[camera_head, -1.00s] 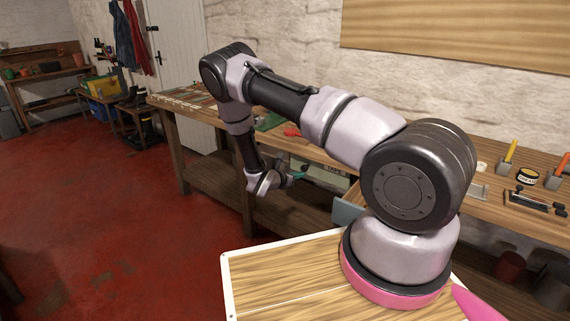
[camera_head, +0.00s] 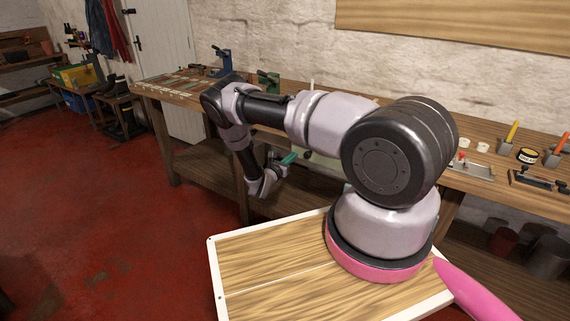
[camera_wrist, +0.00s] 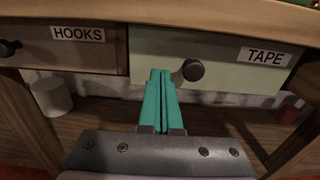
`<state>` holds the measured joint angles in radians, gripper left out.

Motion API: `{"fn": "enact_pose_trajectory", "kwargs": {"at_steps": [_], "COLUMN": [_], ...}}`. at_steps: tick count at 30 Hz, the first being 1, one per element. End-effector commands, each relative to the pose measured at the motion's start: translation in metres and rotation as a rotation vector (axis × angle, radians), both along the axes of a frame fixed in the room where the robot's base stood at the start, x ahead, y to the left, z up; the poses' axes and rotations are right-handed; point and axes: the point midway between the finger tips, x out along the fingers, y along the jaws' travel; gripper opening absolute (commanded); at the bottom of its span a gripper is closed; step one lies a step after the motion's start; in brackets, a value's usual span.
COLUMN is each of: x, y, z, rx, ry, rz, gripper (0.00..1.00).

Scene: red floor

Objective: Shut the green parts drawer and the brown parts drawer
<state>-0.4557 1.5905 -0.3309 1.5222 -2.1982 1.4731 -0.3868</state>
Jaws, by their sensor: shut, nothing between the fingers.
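The green parts drawer (camera_wrist: 220,58), labelled TAPE, fills the right of the wrist view, with a dark round knob. Its pale front shows partly behind my arm in the head view (camera_head: 322,166). The brown parts drawer (camera_wrist: 70,58), labelled HOOKS, is on the left of the wrist view, its knob at the left edge. My gripper (camera_wrist: 160,72) has its teal fingers shut and empty. The tips point at the green front, just left of its knob; contact cannot be told. In the head view my gripper (camera_head: 290,159) is at the bench front. How far either drawer stands out is unclear.
A lower shelf (camera_wrist: 105,115) lies under the drawers, with a white pot (camera_wrist: 51,96) on the left. Red floor (camera_head: 110,220) is clear at left.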

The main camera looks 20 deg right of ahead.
Motion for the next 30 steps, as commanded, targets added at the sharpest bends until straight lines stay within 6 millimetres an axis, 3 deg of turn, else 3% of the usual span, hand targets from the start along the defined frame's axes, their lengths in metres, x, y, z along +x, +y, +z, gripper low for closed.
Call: {"fn": "enact_pose_trajectory", "kwargs": {"at_steps": [7, 23, 30], "x": [0.023, 0.031, 0.052], "y": [-0.031, -0.039, -0.067], "z": [0.000, 0.000, 0.000], "rx": [0.001, 0.000, -0.001], "ry": [0.000, 0.000, -0.002], "rz": [-0.002, 0.000, 0.000], "gripper": [0.00, 0.00, 0.00]}}
